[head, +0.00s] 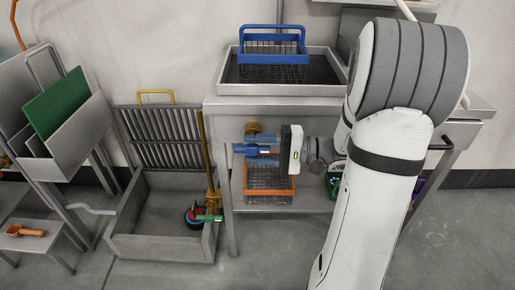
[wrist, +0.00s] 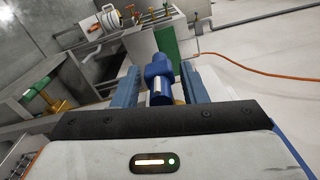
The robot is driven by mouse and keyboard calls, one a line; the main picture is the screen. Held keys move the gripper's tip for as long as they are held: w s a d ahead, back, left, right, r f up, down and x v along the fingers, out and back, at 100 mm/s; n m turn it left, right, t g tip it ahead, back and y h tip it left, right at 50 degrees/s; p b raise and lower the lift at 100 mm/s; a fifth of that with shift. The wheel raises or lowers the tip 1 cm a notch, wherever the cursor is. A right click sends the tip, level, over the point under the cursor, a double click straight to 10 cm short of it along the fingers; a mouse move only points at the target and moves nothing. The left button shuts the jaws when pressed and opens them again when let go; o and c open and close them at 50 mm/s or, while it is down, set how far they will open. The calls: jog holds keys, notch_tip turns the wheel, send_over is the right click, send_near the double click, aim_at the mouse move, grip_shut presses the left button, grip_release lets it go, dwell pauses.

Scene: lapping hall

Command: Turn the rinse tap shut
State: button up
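My gripper (head: 262,150) reaches in under the basin from the right. In the wrist view its two blue fingers (wrist: 160,85) stand apart on either side of the blue part, with narrow gaps visible, so it looks open around it.
A blue-handled basket (head: 273,47) sits in the basin (head: 285,90) above. An orange-rimmed basket (head: 268,198) stands on the shelf below my gripper. A brass pipe (head: 208,150) and a green lever (head: 208,217) stand left, by a grey floor tray (head: 160,247).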

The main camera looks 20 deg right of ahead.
jog(key=p+v, duration=0.2)
jog(key=v, duration=0.5)
jog(key=shift+d, duration=0.4)
jog(key=shift+s, duration=0.1)
